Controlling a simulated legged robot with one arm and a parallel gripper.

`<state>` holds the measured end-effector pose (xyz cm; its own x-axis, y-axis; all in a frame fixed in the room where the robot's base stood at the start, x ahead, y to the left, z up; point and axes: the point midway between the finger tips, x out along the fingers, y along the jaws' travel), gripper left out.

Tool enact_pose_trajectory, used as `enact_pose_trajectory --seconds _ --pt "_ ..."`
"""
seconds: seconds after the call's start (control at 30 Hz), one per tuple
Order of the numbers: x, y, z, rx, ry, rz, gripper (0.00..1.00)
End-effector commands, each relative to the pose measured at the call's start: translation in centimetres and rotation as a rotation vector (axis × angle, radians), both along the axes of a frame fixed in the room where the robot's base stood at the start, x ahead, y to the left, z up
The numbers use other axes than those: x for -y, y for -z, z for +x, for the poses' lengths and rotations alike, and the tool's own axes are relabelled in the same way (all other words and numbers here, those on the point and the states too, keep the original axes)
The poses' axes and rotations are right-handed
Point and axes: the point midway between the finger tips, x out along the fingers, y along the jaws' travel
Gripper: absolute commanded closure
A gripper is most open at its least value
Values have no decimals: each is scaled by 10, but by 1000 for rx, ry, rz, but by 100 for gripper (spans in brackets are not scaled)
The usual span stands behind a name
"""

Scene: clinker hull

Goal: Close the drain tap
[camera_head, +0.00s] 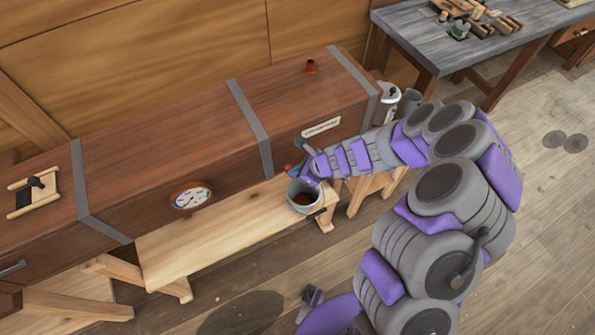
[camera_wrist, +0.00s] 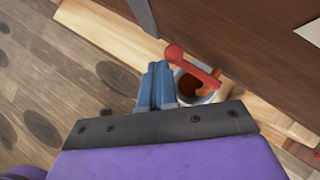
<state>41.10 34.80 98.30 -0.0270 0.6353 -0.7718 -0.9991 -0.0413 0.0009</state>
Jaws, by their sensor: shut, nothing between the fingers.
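The drain tap's red lever (camera_wrist: 200,70) shows in the wrist view, with a round knob at its upper-left end. It slants down to the right above a grey pot (camera_head: 303,197) holding brown liquid. A small red part of the tap (camera_head: 289,169) shows in the head view at the front of the wooden steam box. My gripper (camera_wrist: 158,68) has its blue fingers shut and empty, just left of the lever and close to the knob. I cannot tell whether they touch. The tap body is mostly hidden.
The long brown box (camera_head: 180,140) with grey straps carries a round gauge (camera_head: 190,196) and a label (camera_head: 321,127). A wooden bench (camera_head: 215,225) lies below it. A grey canister (camera_head: 388,98) stands at its right end. A workbench (camera_head: 420,35) with tools is behind. The floor at right is open.

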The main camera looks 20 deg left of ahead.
Motion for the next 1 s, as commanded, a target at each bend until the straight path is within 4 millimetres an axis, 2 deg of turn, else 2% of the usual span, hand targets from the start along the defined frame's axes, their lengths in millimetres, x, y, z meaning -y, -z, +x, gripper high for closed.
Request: enact_pose_trajectory --seconds 0.57,1.0 --pt "0 0 2 -1 -1 0 100" --pt "5 0 22 8 10 -4 100"
